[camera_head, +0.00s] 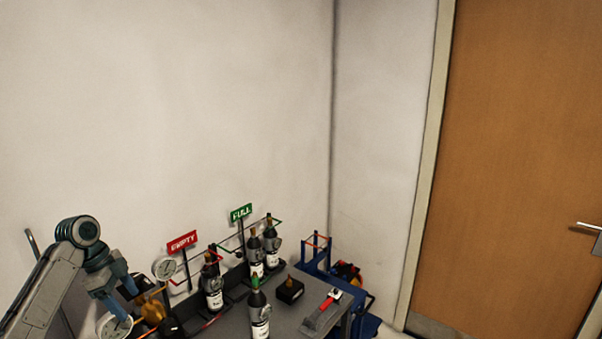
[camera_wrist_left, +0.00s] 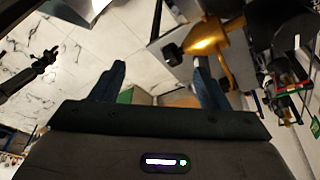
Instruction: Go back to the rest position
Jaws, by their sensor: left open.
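My left gripper (camera_head: 124,298) is at the lower left in the head view, at the left end of the bench, in front of a brass-coloured fitting and close to a round white gauge (camera_head: 114,325). In the left wrist view its two blue fingers (camera_wrist_left: 160,85) stand wide apart with nothing held between them. The brass-coloured part (camera_wrist_left: 212,40) shows beyond the right finger there. My right gripper is not in the head view. A dark jointed shape (camera_wrist_left: 30,75) at the left of the wrist view may be my right arm; its jaws are unclear.
The grey bench (camera_head: 290,316) carries several dark bottles, including one with a green top (camera_head: 259,312), near an EMPTY sign (camera_head: 182,241) and a FULL sign (camera_head: 241,212). A black box (camera_head: 290,291) and a red-handled tool (camera_head: 322,312) lie to the right. A wall stands behind.

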